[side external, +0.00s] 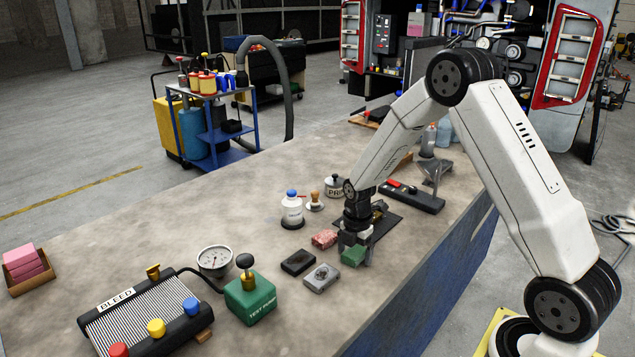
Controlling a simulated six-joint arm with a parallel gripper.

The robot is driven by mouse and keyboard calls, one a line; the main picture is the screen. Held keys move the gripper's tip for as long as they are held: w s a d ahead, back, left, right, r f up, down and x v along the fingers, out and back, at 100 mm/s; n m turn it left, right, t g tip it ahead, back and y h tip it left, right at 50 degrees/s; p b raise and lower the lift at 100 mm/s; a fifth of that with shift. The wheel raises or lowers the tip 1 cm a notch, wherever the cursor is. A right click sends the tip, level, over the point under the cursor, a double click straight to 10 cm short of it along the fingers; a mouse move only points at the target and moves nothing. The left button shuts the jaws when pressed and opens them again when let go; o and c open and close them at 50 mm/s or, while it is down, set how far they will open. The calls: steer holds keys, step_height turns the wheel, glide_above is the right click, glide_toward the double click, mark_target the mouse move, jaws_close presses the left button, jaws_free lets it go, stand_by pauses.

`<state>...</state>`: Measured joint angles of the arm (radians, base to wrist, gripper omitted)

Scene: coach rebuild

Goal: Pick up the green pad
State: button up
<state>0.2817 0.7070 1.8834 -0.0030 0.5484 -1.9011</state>
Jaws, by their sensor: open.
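The green pad (354,256) is a small green block on the grey bench, towards its front right edge. My gripper (357,248) points down at it, its fingers low around or just beside the pad. The gripper is open. I cannot tell from this side whether both fingers straddle the pad or touch it. The gripper hides the pad's rear part.
A pink pad (325,239), a black pad (298,262) and a grey pad (321,278) lie close left. A white bottle (292,211) stands behind them. A green test pump (250,297) and a bleed panel (142,315) are farther left. A dark tray (383,228) is just behind.

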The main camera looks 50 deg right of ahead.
steer(key=c, duration=1.2)
steer(key=shift+r, duration=0.1)
steer(key=shift+r, duration=0.75)
steer(key=shift+s+a+r, duration=0.5)
steer(key=shift+s+r, duration=1.4)
steer(key=shift+s, duration=0.4)
steer(key=shift+s+a+r, duration=0.55)
steer(key=shift+s+r, duration=1.3)
steer(key=shift+s, duration=0.4)
steer(key=shift+s+a+r, duration=0.5)
steer(key=shift+s+r, duration=1.4)
steer(key=shift+s, duration=0.4)
